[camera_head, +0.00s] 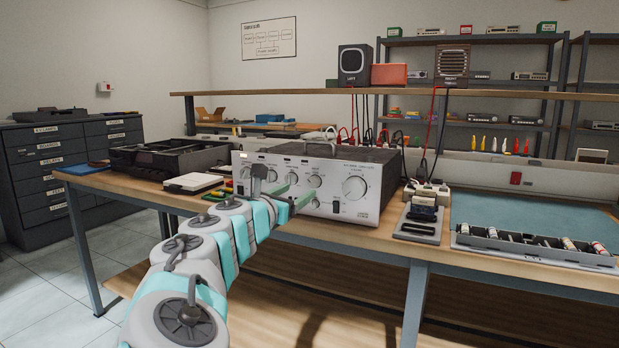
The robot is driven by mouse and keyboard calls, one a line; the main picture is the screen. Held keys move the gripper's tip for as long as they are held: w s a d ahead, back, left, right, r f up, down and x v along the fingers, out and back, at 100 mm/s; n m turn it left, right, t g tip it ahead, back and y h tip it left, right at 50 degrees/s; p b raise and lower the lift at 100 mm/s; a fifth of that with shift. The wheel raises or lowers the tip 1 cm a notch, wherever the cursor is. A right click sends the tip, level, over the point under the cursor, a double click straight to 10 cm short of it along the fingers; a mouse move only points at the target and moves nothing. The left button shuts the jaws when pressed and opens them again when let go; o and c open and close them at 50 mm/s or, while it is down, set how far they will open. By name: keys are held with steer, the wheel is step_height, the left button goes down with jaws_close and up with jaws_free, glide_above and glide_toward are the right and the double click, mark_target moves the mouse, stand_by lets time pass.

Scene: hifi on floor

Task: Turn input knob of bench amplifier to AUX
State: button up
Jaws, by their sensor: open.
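The bench amplifier (335,172) is a silver-faced box with a dark top on the wooden workbench. Its front has a large knob (354,187) at the right and several smaller knobs, one of them at the middle (315,181). The lettering is too small to read, so I cannot tell which knob is the input knob or where it points. My gripper (302,189) is open, with two green fingers reaching toward the middle of the front panel. I cannot tell whether they touch a knob. My arm and gripper hide the panel's lower left part.
A black open case (168,158) and a white-topped box (193,183) stand left of the amplifier. A grey stand with a dark device (422,216) is close on its right. A parts tray (535,248) lies farther right, before a clear blue mat (500,212). Cables hang behind.

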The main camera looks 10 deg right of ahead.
mark_target(312, 184)
steer(key=x, duration=0.7)
steer(key=shift+d, duration=0.15)
jaws_close()
stand_by(0.5)
